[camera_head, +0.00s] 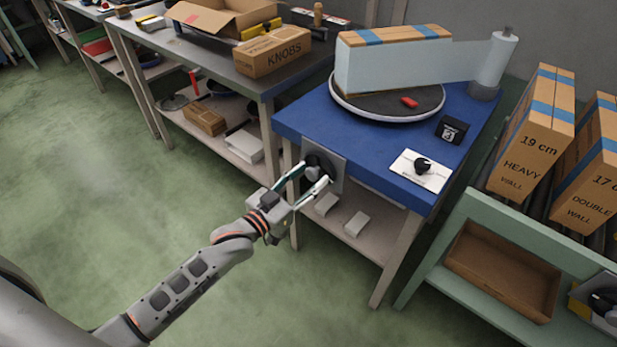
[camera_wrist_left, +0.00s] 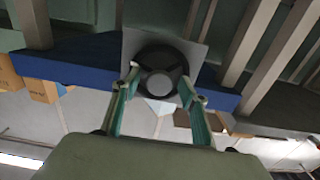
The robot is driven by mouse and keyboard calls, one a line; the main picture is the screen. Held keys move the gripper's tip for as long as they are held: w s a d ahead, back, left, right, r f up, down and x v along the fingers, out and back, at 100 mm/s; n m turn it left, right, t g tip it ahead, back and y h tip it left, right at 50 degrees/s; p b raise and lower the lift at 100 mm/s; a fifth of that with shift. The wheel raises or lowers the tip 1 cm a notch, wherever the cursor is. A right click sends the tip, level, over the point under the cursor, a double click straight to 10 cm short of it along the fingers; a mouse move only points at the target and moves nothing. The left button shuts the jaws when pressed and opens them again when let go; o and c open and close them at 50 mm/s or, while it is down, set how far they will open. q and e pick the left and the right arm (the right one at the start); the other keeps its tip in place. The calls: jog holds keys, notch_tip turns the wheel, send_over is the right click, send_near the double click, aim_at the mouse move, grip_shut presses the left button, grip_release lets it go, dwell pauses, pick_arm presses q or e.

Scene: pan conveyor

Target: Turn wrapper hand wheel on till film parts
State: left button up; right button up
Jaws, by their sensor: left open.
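The dark hand wheel (camera_wrist_left: 160,72) sits on a grey plate (camera_head: 337,158) on the front of the blue wrapper table (camera_head: 300,117). My left gripper (camera_head: 309,176) is open at the wheel, with its fingers on either side of it in the left wrist view (camera_wrist_left: 168,82); I cannot tell whether they touch it. On top, a carton (camera_head: 395,60) wrapped in pale film stands on the round dark turntable (camera_head: 375,106). The film (camera_head: 462,62) stretches unbroken from the carton to the upright film roll (camera_head: 497,58). My right gripper is not in view.
A red piece (camera_head: 409,102) lies on the turntable. A black counter-like box (camera_head: 451,130) and a white card with a black knob (camera_head: 421,168) are on the blue top. Tall cartons (camera_head: 535,130) stand at right; a KNOBS box (camera_head: 273,52) sits on the left bench. Floor at left is clear.

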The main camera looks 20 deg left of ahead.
pick_arm(q)
jog(key=c, duration=1)
jog(key=shift+c, duration=0.5)
jog(key=shift+r+m, duration=0.1)
jog(key=shift+m, duration=0.2)
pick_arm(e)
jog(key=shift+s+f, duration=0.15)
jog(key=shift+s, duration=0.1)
pick_arm(q)
jog(key=shift+o, duration=0.2)
jog(key=shift+r+m+p, duration=0.1)
jog(key=shift+m+p, duration=0.6)
jog(key=shift+m, duration=0.2)
jog(key=shift+m+p, duration=0.45)
jog(key=shift+m, duration=0.75)
jog(key=shift+c, duration=0.2)
jog(key=shift+m, duration=0.4)
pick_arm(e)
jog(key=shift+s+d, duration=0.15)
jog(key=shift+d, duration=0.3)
pick_arm(q)
jog(key=shift+f, duration=0.2)
jog(key=o, duration=1.1)
